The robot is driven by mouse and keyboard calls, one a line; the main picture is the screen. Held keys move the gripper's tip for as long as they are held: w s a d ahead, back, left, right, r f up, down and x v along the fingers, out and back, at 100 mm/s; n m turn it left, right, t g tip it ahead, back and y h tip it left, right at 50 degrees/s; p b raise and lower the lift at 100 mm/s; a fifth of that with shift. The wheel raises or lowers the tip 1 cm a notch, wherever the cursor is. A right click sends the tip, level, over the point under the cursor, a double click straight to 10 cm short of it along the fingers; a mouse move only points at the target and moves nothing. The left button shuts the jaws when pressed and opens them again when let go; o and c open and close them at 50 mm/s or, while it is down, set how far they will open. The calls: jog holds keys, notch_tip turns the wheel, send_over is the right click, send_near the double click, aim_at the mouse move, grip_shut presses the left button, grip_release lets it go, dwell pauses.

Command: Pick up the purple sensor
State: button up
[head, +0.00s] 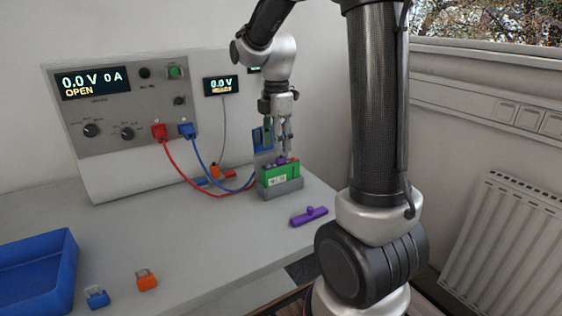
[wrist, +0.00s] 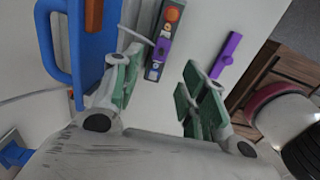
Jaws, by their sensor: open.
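A purple bar with a small knob (head: 309,215) lies on the table in the head view, to the right of the green battery. It also shows in the wrist view (wrist: 227,54), beyond the right finger. A second, smaller purple piece (head: 281,161) sits on top of the battery; it shows in the wrist view too (wrist: 163,47). I cannot tell for certain which one is the sensor. My gripper (head: 286,148) points down just above the battery. In the wrist view its fingers (wrist: 163,85) are apart, with nothing held between them.
The green battery (head: 281,179) stands in a grey holder (head: 283,194), with a blue upright part (head: 261,140) behind it. Red (head: 182,178) and blue cables run from the cycler (head: 130,150). A blue bin (head: 35,270) and small blue and orange (head: 147,281) pieces are at front left.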

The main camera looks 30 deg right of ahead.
aim_at(278, 158)
notch_tip(278, 158, down, 5)
jog(key=shift+w+d+r, duration=0.1)
jog(key=shift+w+d, duration=0.05)
jog(key=shift+c, duration=0.2)
grip_shut()
